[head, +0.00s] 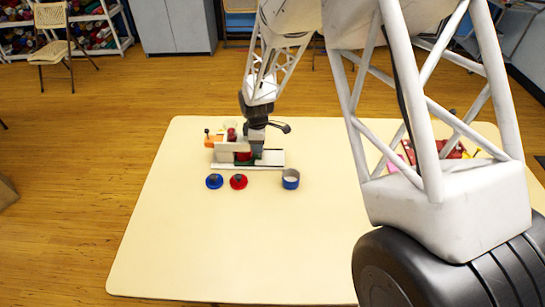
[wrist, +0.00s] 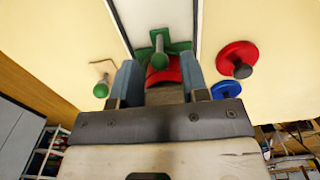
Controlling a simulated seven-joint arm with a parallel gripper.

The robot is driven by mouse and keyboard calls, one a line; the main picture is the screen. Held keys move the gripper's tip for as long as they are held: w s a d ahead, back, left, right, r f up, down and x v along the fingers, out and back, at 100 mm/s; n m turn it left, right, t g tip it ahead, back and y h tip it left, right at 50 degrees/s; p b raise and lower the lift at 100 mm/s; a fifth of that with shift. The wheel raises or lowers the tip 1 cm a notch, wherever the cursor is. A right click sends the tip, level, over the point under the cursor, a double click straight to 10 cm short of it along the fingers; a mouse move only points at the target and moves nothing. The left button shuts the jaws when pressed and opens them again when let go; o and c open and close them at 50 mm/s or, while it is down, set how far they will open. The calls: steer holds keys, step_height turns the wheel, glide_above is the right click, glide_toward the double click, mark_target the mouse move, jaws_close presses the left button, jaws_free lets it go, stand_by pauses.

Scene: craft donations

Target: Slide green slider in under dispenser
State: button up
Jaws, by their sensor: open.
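The green slider (wrist: 178,47) shows in the wrist view, with an upright green peg (wrist: 158,42) on it, on a pale track (wrist: 148,14). My gripper (wrist: 160,70) is open, its two blue-grey fingers on either side of a red round part, with the green peg just ahead of the fingertips. I cannot tell whether a finger touches anything. In the head view my gripper (head: 256,148) is low over the dispenser (head: 225,152), a pale block on a white base rail (head: 270,165). The gripper partly hides the dispenser and slider there.
A blue knobbed disc (head: 214,181), a red knobbed disc (head: 238,181) and a blue cup (head: 290,179) stand in front of the rail. A green knob (wrist: 101,88) shows left of the fingers in the wrist view. The table's front (head: 220,240) is clear.

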steer(key=shift+r, duration=3.3)
steer(key=shift+d+r, duration=0.1)
steer(key=shift+s+d+r, duration=0.1)
steer(key=shift+d+r, duration=0.05)
steer(key=shift+r, duration=0.1)
steer(key=s+d+r+m+t, duration=0.1)
steer(key=s+d+r+m, duration=0.8)
steer(key=s+d+r, duration=0.75)
steer(key=s+d+r+m, duration=0.2)
steer(key=s+m, duration=0.1)
steer(key=s, duration=0.4)
steer(key=s+d+r+m+t, duration=0.1)
steer(key=s+d+r+m, duration=0.2)
steer(key=s, duration=0.4)
steer(key=s+d+r+m, duration=0.2)
steer(key=s+d+m, duration=0.1)
steer(key=s, duration=0.4)
steer(key=shift+s+r+t, duration=0.25)
steer(key=shift+s+t, duration=0.05)
steer(key=shift+s, duration=0.1)
